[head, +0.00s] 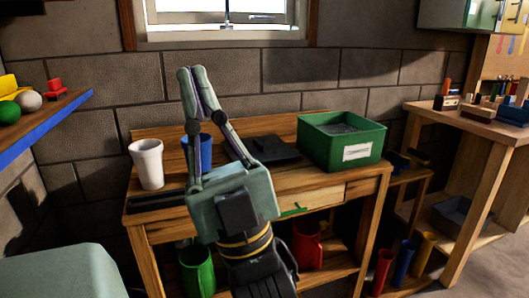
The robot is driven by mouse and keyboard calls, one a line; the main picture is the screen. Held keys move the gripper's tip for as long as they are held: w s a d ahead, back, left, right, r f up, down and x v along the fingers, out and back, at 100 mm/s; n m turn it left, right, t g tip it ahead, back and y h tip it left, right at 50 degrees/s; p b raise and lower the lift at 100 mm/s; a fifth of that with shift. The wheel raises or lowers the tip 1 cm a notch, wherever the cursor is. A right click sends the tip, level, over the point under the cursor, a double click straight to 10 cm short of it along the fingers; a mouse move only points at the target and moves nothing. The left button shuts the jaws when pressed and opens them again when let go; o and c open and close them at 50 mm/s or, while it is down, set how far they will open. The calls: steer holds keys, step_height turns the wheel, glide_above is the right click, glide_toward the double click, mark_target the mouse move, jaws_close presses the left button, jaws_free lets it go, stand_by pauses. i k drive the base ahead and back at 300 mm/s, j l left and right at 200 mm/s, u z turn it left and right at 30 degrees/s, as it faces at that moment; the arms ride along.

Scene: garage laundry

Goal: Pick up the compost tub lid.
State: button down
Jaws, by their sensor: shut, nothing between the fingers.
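My gripper (191,74) points up in front of the wooden bench in the head view. Its fingers are shut and hold nothing. A green open tub (366,146) with a white label stands at the right of the bench top. A dark flat square piece (271,150) lies on the bench between my gripper and the tub; it may be the compost tub lid, but I cannot tell for certain. My gripper is to its left and apart from it, and partly hides its left side. Something grey shows inside the tub.
A white cup (148,164) stands at the bench's left, and a blue cup (205,151) is partly hidden behind my gripper. A dark bar (157,200) lies at the front left edge. A shelf (45,122) juts in at left; a workbench (478,122) stands at right.

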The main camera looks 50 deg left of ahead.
mark_target(269, 149)
steer(key=i, duration=0.6)
steer(key=i+u, duration=0.25)
steer(key=u, duration=0.2)
steer(key=i+u, duration=0.25)
steer(key=u, duration=0.9)
steer(key=i+j, duration=0.15)
steer(key=i, duration=0.35)
steer(key=i+j, duration=0.1)
steer(key=i, duration=0.35)
